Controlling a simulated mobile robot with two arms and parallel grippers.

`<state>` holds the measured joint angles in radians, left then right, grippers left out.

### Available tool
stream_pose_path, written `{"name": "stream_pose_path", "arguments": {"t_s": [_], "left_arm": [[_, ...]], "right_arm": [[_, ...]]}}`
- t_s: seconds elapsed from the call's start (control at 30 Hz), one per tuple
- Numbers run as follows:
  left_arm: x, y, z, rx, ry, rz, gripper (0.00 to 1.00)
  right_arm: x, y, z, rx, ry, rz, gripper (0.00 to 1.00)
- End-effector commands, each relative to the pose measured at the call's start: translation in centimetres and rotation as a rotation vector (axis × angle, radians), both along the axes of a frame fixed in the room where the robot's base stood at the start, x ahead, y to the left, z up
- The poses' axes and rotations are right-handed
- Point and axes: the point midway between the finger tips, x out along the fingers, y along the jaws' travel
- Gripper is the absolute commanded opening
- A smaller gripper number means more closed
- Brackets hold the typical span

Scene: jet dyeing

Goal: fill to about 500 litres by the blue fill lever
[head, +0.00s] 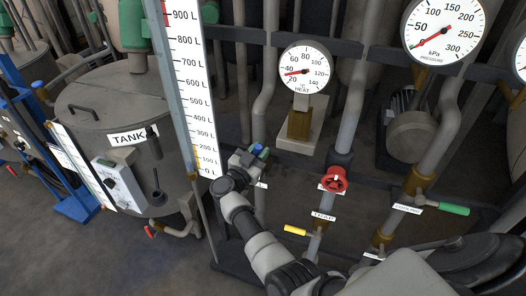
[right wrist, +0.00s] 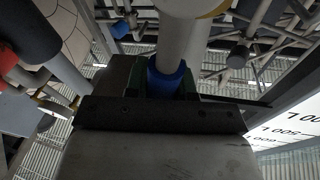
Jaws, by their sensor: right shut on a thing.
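The blue fill lever (head: 263,152) shows only as a small blue end at my right gripper (head: 255,155), just right of the foot of the tall level scale (head: 196,90). In the right wrist view the blue grip (right wrist: 167,76) sits between the two dark fingers, which are shut on it. The rest of the lever is hidden by my gripper. The scale reads from 0 L at the bottom to 900 L near the top, with low marks in yellow and a red band at the top. I cannot make out the present level. My left gripper is out of view.
A red handwheel (head: 335,179), a yellow lever (head: 295,230) and a green lever (head: 453,209) sit on pipes right of my gripper. A HEAT dial (head: 304,70) and PRESSURE dial (head: 442,28) stand above. A grey tank (head: 100,110) stands left.

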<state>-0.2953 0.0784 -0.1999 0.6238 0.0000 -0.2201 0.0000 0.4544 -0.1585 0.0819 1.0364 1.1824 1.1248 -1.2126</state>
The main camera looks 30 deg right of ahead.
Motion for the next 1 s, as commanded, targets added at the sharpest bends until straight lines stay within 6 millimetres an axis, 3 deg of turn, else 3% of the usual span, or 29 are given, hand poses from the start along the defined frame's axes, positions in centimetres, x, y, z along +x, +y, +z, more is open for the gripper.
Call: {"name": "stream_pose_path", "arguments": {"t_s": [0.5,0.53,0.7,1.0], "left_arm": [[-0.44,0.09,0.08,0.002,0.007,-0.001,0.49],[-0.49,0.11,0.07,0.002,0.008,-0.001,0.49],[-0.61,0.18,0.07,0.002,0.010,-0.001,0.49],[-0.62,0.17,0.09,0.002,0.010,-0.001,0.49]], "right_arm": [[0.14,0.08,0.00,-0.019,0.020,-0.001,0.00],[0.14,0.08,0.00,-0.019,0.020,-0.001,0.26],[0.14,0.08,0.01,-0.017,0.019,-0.001,0.50],[0.13,0.12,-0.01,-0.016,0.019,-0.001,0.50]]}}
